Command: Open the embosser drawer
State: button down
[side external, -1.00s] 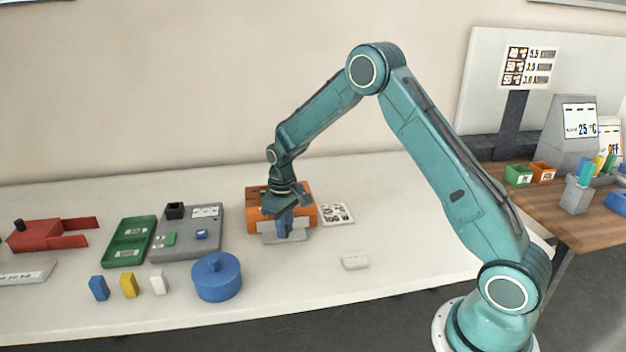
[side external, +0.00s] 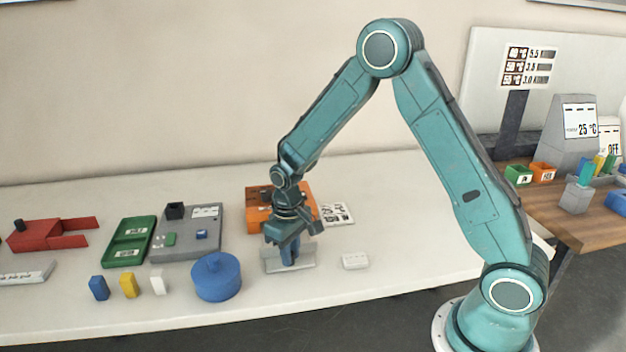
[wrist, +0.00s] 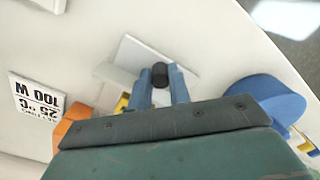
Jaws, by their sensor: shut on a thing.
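The embosser is an orange box (side external: 257,218) at the back middle of the white table. Its light grey drawer (side external: 306,256) sticks out from its front toward the table's front edge. In the wrist view the drawer (wrist: 128,56) is a pale plate with a dark round handle (wrist: 160,72). My gripper (side external: 289,260) points down over the drawer. Its two blue fingers, also in the wrist view (wrist: 161,84), are shut on the dark handle. The wrist hides part of the embosser and the drawer's inside.
A blue round pot (side external: 217,280) stands left of the drawer, close by. A small white block (side external: 355,261) lies to the right. A printed card (side external: 338,214) lies beside the embosser.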

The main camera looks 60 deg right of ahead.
jog(key=shift+w, duration=0.1)
jog(key=c, duration=1.6)
grip_release()
jog(key=shift+r, duration=0.1)
notch_tip(320, 180, up, 14)
jog(key=shift+f, duration=0.15)
